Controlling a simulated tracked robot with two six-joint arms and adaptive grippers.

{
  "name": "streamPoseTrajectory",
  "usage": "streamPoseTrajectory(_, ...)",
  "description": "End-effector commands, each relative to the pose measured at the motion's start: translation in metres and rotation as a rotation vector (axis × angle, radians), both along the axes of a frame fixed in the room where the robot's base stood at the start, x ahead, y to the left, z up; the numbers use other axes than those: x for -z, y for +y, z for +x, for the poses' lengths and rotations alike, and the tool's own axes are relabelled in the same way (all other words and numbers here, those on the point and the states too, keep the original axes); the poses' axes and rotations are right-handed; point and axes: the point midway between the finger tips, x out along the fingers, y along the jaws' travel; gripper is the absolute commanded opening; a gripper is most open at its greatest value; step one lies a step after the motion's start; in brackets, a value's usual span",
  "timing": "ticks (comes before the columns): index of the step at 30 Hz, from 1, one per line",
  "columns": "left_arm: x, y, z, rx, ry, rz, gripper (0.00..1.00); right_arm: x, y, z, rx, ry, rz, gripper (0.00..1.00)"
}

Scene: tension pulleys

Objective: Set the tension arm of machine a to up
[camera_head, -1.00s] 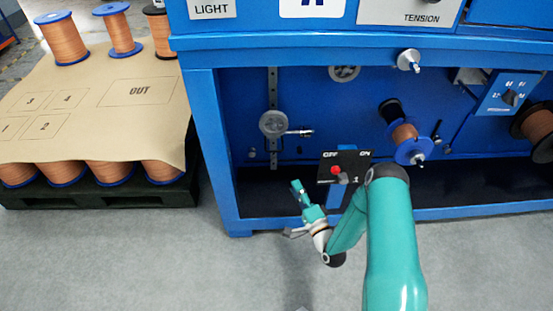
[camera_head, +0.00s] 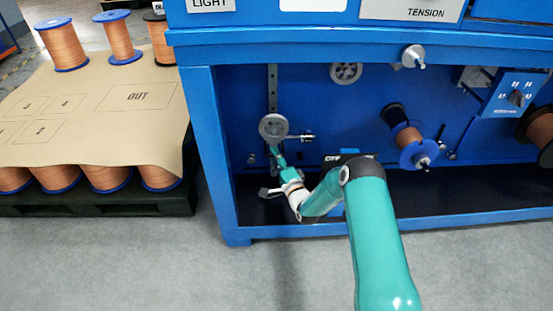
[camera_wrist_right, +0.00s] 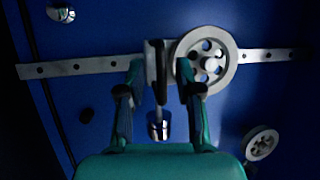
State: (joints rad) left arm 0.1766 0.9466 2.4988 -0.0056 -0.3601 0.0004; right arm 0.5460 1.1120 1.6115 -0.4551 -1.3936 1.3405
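On machine a, a blue frame (camera_head: 217,160), a grey pulley wheel (camera_head: 273,127) sits at a perforated metal rail (camera_head: 272,80). A short rod with a metal end (camera_head: 307,138) sticks out to the right of the pulley; I take this as the tension arm. In the right wrist view the pulley (camera_wrist_right: 222,72), rail (camera_wrist_right: 75,66) and rod end (camera_wrist_right: 159,130) show close up. My right gripper (camera_head: 277,150) is just below the pulley. In the wrist view (camera_wrist_right: 161,72) its fingers are apart, on either side of the rod's block, without clear contact. My left gripper is out of view.
The switch box (camera_head: 345,157) is mostly hidden behind my right arm. A copper spool (camera_head: 407,137) and dial panel (camera_head: 515,95) are farther right. A pallet with spools (camera_head: 90,205) stands left.

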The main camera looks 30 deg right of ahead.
Motion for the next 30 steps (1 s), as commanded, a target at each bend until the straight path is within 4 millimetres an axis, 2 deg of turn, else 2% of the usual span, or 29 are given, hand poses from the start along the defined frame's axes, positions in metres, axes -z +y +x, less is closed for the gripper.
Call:
streamPoseTrajectory(10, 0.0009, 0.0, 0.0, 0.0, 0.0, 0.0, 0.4, -0.0011, -0.001, 0.0034, 0.001, 0.0, 0.0, 0.33)
streamPoseTrajectory(16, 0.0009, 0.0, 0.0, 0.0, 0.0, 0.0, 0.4, -0.0009, -0.0011, 0.0031, 0.001, 0.0, 0.0, 0.0)
streamPoseTrajectory(30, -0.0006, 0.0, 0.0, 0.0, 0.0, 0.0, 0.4, -0.0025, -0.0031, 0.0024, 0.003, 0.003, 0.001, 0.0)
